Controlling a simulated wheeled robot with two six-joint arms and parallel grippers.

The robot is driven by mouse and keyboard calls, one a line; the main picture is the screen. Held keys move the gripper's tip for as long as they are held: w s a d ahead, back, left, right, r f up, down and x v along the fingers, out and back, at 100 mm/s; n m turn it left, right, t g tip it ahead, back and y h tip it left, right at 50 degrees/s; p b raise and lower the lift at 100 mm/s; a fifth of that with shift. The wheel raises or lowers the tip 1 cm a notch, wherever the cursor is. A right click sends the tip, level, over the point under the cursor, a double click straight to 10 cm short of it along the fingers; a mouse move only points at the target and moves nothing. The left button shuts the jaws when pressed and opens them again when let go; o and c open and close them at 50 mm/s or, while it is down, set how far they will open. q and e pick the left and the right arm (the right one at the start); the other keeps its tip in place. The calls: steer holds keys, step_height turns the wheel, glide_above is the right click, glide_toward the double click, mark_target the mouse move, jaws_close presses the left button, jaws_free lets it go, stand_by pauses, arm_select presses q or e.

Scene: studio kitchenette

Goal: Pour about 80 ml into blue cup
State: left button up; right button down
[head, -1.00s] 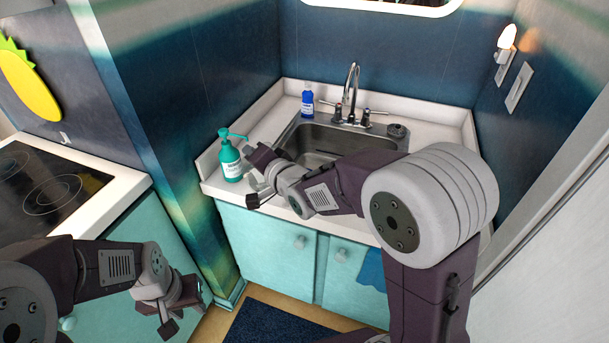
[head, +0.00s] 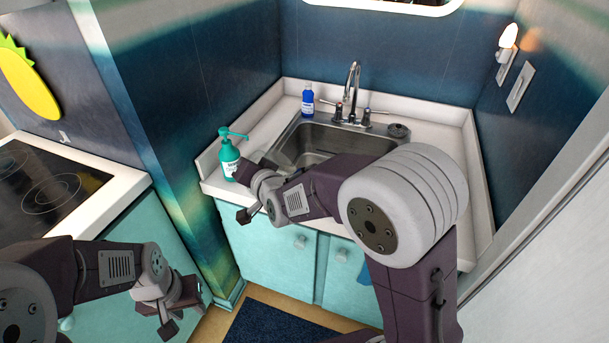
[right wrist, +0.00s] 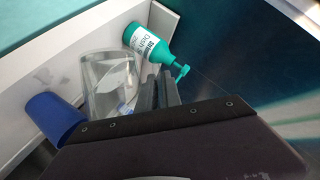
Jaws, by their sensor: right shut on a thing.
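The blue cup (right wrist: 55,118) shows at the left of the right wrist view, beside a clear jug (right wrist: 108,82). I cannot make out the cup in the head view, where my right arm covers part of the counter. My right gripper (right wrist: 160,88) has its fingers close together at the jug's side, shut on the jug. The jug looks tilted in this view; its liquid level is unclear. In the head view the jug is only a faint clear shape beyond my right wrist. My left gripper (head: 187,311) hangs low before the cabinets, apart from these things; its fingers are unclear.
A green pump bottle (head: 229,160) stands at the counter's left corner, close to my right gripper; it also shows in the wrist view (right wrist: 148,43). The sink (head: 335,142), faucet (head: 352,88) and a small blue bottle (head: 307,102) lie behind. A stove (head: 45,185) is at left.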

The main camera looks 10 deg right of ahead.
steer(key=shift+s+a+f+n+p, duration=0.1)
steer(key=shift+a+f+n+p, duration=0.35)
steer(key=shift+f+p, duration=0.45)
steer(key=shift+a+f+n+h, duration=0.2)
steer(key=shift+n+h, duration=0.05)
steer(key=shift+h, duration=0.25)
steer(key=shift+d, duration=0.1)
stand_by(0.7)
